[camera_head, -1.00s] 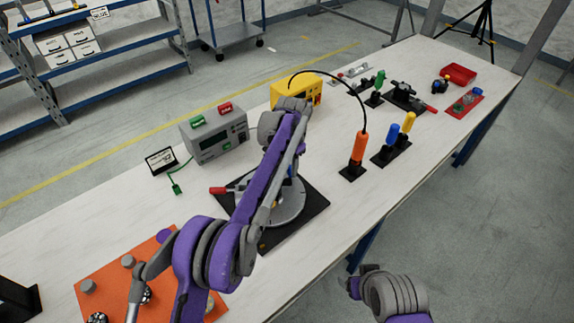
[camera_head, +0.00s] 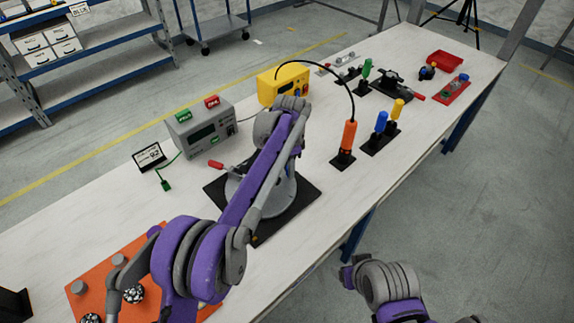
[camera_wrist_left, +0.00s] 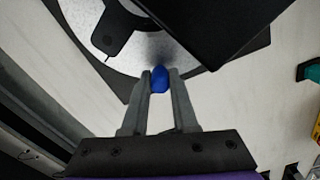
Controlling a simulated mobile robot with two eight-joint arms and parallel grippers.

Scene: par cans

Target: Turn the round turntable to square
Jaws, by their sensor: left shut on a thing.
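The round turntable (camera_head: 283,203) is a grey disc on a square black base plate (camera_head: 306,203) on the bench. My left arm crosses in front and covers much of it in the head view. A red-ended handle (camera_head: 215,165) sticks out at its far left side. In the left wrist view, my left gripper (camera_wrist_left: 160,80) is shut on a blue knob (camera_wrist_left: 160,76) at the rim of the disc (camera_wrist_left: 78,18). A black block (camera_wrist_left: 215,25) covers part of the disc there. My right gripper is not visible; only part of my right arm shows at the bottom.
A grey box (camera_head: 203,132) with green and red parts and a small display (camera_head: 149,156) stand behind the turntable. A yellow box (camera_head: 283,86), an orange-handled tool (camera_head: 347,140) and blue and yellow handles (camera_head: 381,122) stand to the right. An orange board (camera_head: 90,268) lies front left.

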